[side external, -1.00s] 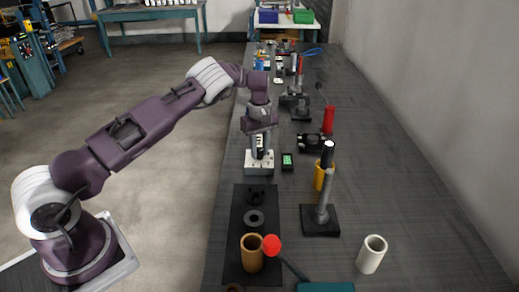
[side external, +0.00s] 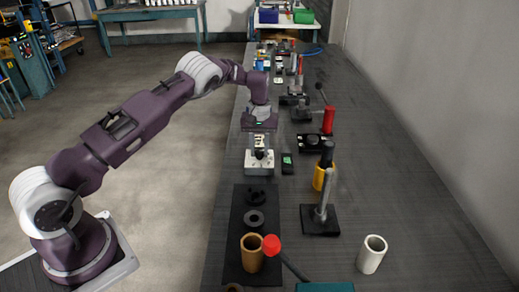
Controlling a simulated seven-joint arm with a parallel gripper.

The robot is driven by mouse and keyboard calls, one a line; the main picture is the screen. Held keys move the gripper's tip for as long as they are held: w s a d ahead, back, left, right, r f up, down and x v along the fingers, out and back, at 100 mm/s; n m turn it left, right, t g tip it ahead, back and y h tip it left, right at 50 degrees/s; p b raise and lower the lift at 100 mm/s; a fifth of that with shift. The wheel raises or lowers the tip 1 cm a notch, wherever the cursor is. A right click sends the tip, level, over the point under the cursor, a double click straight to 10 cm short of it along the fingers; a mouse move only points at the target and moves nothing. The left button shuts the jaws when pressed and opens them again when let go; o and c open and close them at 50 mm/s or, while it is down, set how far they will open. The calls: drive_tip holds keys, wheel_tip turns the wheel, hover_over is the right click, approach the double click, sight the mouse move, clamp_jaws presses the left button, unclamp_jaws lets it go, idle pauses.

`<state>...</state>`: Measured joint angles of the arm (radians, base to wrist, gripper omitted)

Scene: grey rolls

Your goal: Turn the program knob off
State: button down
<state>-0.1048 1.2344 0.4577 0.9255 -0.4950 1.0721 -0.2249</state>
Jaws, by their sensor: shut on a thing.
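The program knob (side external: 259,154) is small and dark. It sits on top of a light grey box (side external: 259,168) near the left edge of the bench. My gripper (side external: 260,147) points straight down over the box, with its fingers at the knob. It is shut on the knob, and its fingers partly hide the knob. The knob's pointer and markings are too small to read.
A small black unit with a green display (side external: 287,161) stands just right of the box. A black plate (side external: 237,222) with round parts lies in front. A lever on a black base (side external: 319,220) and a black block (side external: 313,143) stand to the right.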

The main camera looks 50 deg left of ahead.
sight(260, 151)
drive_tip(key=shift+m, duration=0.7)
drive_tip(key=c, duration=1.1)
unclamp_jaws()
wheel_tip(260, 151, up, 7)
drive_tip(key=shift+r, duration=0.1)
